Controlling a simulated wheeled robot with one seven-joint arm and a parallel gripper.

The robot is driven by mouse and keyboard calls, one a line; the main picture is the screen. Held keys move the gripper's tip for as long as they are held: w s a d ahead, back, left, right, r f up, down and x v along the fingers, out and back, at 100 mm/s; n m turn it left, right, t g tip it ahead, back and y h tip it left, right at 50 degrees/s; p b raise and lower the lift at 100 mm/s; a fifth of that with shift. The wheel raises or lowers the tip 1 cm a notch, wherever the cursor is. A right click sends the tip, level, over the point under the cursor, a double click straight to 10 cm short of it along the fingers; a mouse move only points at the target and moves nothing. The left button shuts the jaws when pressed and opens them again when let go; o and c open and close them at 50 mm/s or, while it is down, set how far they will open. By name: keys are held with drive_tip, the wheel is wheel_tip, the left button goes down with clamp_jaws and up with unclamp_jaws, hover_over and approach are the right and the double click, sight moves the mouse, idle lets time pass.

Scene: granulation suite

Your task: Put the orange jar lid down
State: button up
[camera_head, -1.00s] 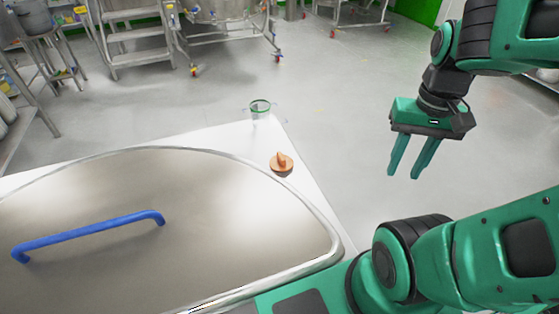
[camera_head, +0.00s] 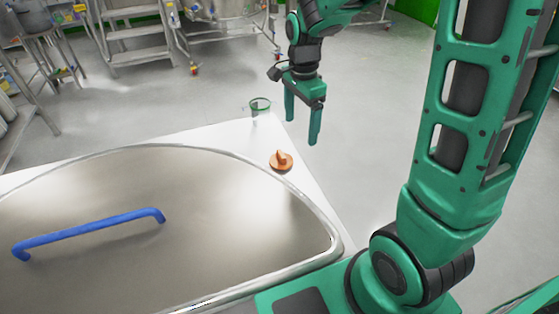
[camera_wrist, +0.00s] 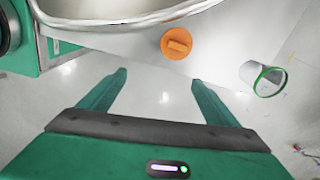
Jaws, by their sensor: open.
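The orange jar lid (camera_head: 281,161) lies on the white tabletop near its right edge, with its raised grip facing up. It also shows in the wrist view (camera_wrist: 176,43), ahead of the fingertips and apart from them. My gripper (camera_head: 301,130) is open and empty, with its fingers pointing down, above and behind the lid in the head view. In the wrist view my gripper (camera_wrist: 156,78) has its two fingers wide apart with only floor between them.
A clear jar with a green rim (camera_head: 260,108) stands at the table's far corner. A large steel cover (camera_head: 200,200) with a blue handle (camera_head: 88,234) fills much of the table (camera_head: 300,182). Steel steps (camera_head: 135,40) and wheeled equipment stand behind; the floor between is clear.

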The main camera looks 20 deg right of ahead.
drive_tip(key=w+a+f+m, duration=0.1)
drive_tip(key=w+a+f, duration=0.1)
drive_tip(key=w+a, duration=0.15)
hover_over(281, 153)
drive_tip(key=shift+m, duration=0.3)
wheel_tip(281, 153, down, 5)
drive_tip(key=shift+r, duration=0.1)
drive_tip(key=shift+f, duration=3.15)
drive_tip(key=shift+c, duration=0.4)
drive_tip(key=c, duration=1.2)
drive_tip(key=shift+o, duration=0.2)
